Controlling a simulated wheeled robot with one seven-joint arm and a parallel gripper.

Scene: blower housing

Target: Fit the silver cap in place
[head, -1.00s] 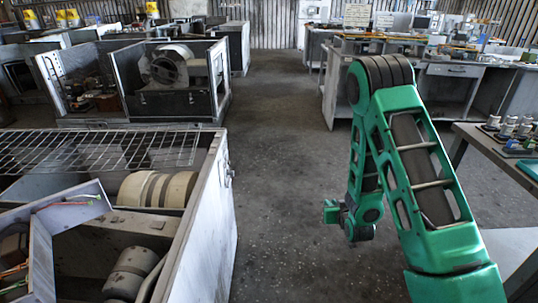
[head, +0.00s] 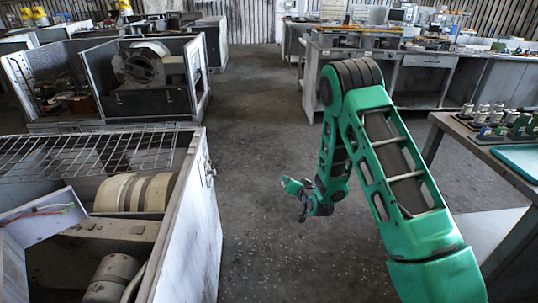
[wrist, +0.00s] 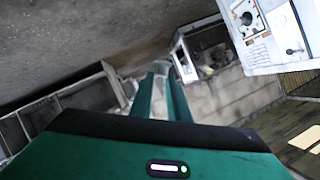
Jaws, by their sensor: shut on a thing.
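My gripper (head: 301,192) hangs in the air over the floor aisle, right of the near blower housing and apart from it. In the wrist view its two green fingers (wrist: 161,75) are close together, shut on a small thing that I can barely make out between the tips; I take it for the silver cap. The near blower housing (head: 190,225) is an open grey metal box at the left front, with a cream cylinder (head: 135,192) inside. Any seat for the cap is not discernible.
A wire grid (head: 95,152) lies over the housing's far part. A table (head: 470,140) at the right bears a tray with several small silver and green parts (head: 492,118). More open housings (head: 150,105) stand behind at the left. The aisle floor (head: 250,130) is clear.

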